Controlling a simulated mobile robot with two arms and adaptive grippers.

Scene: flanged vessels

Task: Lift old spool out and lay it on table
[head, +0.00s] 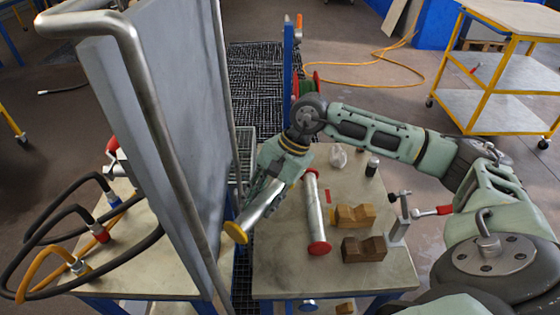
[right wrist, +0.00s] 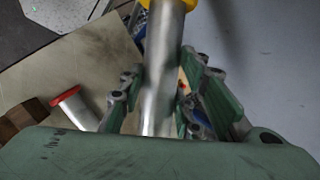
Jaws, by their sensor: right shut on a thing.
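A silver spool with a yellow end (head: 262,205) hangs tilted in my right gripper (head: 272,192), its yellow end down and to the left. In the right wrist view the fingers close on both sides of this spool's metal tube (right wrist: 161,65). The spool is near the left edge of the table (head: 285,262); I cannot tell whether it touches the top. A second spool with red ends (head: 314,212) stands or lies on the table to its right; it also shows at the left of the right wrist view (right wrist: 75,110). My left gripper is not seen.
A tall grey panel with a metal handrail (head: 165,120) rises close left of the gripper. Two wooden V-blocks (head: 364,249), a clamp with a red handle (head: 402,222) and a small dark-capped item (head: 372,166) are on the table's right. Hoses (head: 75,238) lie beyond the panel.

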